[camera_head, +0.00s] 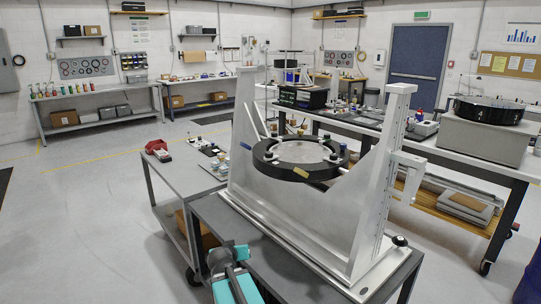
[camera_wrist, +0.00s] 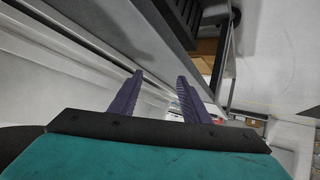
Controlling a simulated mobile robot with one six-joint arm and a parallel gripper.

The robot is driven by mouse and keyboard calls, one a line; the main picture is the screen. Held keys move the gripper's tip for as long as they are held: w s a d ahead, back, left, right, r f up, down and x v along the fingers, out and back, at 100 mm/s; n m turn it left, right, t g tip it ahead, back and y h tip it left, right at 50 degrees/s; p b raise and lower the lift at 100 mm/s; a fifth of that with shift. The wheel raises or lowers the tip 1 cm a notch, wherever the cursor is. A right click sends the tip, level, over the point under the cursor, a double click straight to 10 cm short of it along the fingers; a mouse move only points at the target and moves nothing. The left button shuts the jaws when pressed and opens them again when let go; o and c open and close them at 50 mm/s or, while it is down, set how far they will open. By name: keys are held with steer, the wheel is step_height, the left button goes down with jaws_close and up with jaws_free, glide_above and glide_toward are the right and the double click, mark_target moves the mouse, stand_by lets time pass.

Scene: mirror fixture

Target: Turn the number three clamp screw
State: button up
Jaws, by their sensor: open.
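A black mirror ring (camera_head: 279,172) with a pale round mirror face (camera_head: 302,151) sits in a large silver fixture (camera_head: 262,197) on a grey bench. Several small clamp screws with dark and metal tops, such as one clamp screw (camera_head: 334,159), stand around the ring. They are too small for me to read any number, so I cannot tell which is number three. My gripper (camera_wrist: 160,75) shows in the wrist view with two purple fingers apart and nothing between them. It is away from the ring, and no clamp screw shows in the wrist view.
A grey cart (camera_head: 178,179) with small parts and a red item (camera_head: 158,148) stands left of the fixture. A long bench (camera_head: 440,153) with equipment runs behind and right. A black knob (camera_head: 400,240) sits at the fixture base's right end. Floor at left is clear.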

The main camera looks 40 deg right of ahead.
steer(key=d+r+m+t+h, duration=0.1)
steer(key=d+r, duration=0.3)
steer(key=r, duration=0.6)
steer(key=s+d+r+t+h, duration=0.1)
steer(key=d+r, duration=0.3)
steer(key=r, duration=0.7)
steer(key=s+d+r+m+t+h, duration=0.1)
steer(key=d+r+t+h, duration=0.1)
steer(key=r, duration=0.9)
steer(key=d+h, duration=0.1)
steer(key=d, duration=0.1)
steer(key=shift+s+d+m+h, duration=0.25)
steer(key=shift+d+m+h, duration=0.05)
steer(key=shift+w+d, duration=0.1)
